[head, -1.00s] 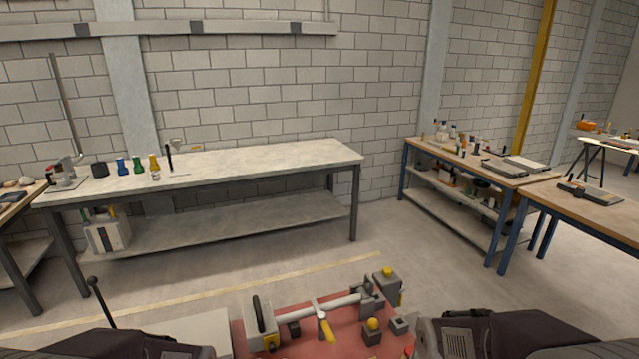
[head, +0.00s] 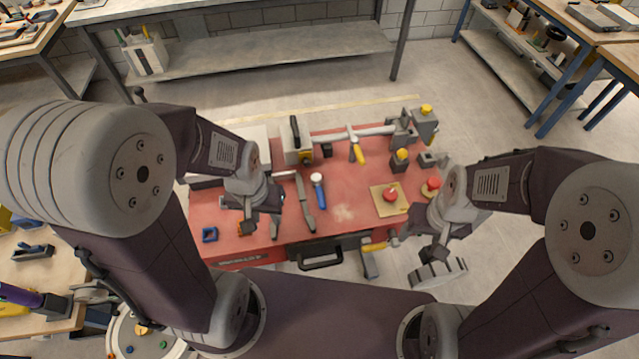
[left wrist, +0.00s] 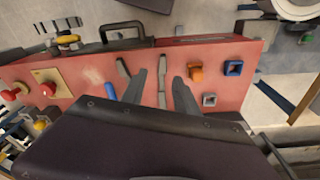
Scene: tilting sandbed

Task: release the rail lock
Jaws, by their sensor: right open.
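A grey rail (head: 378,131) runs across the back of the red bench (head: 343,212). A lever with a yellow handle (head: 357,152) sits on the rail and points toward me; it may be the rail lock. My left gripper (head: 261,228) is open and empty above the left part of the bench, in front of the rail and apart from it. Its two spread fingers (left wrist: 158,88) also show in the left wrist view, over the bench top. My right gripper (head: 424,262) is open, near the bench's front right corner. The lever is not visible in the left wrist view.
A blue-handled tool (head: 318,190) and a grey flat bar (head: 305,203) lie mid-bench. A red button on a tan plate (head: 381,198) is at right. A black handle (head: 320,260) juts from the front. A grey block with a yellow knob (head: 401,160) stands right of the lever.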

